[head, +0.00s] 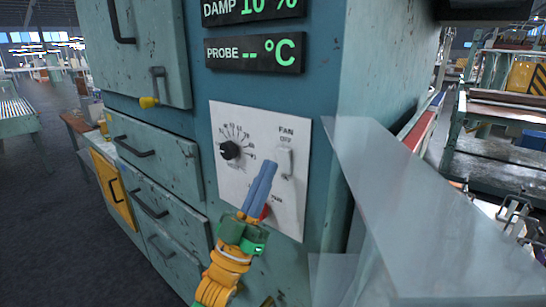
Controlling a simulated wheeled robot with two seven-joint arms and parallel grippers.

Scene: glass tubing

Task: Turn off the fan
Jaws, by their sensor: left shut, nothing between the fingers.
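A white control panel (230,118) is on the front of a teal cabinet. It carries a fan switch (285,162), a pale rocker or lever under the words FAN and OFF, at the panel's upper right. My left gripper (268,168) is shut and empty, its blue-grey fingers pointing up at the panel. The fingertips are just left of the switch in the picture; I cannot tell whether they touch the panel. A red part (265,212) at the panel's lower middle is partly hidden behind the fingers. My right gripper is not in view.
A black dial (230,150) is left of the fingers. Displays above read DAMP (252,9) and PROBE (254,54). A yellow-tipped lever (149,102) and drawers (155,150) are at left. A grey ledge (430,210) juts out at right.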

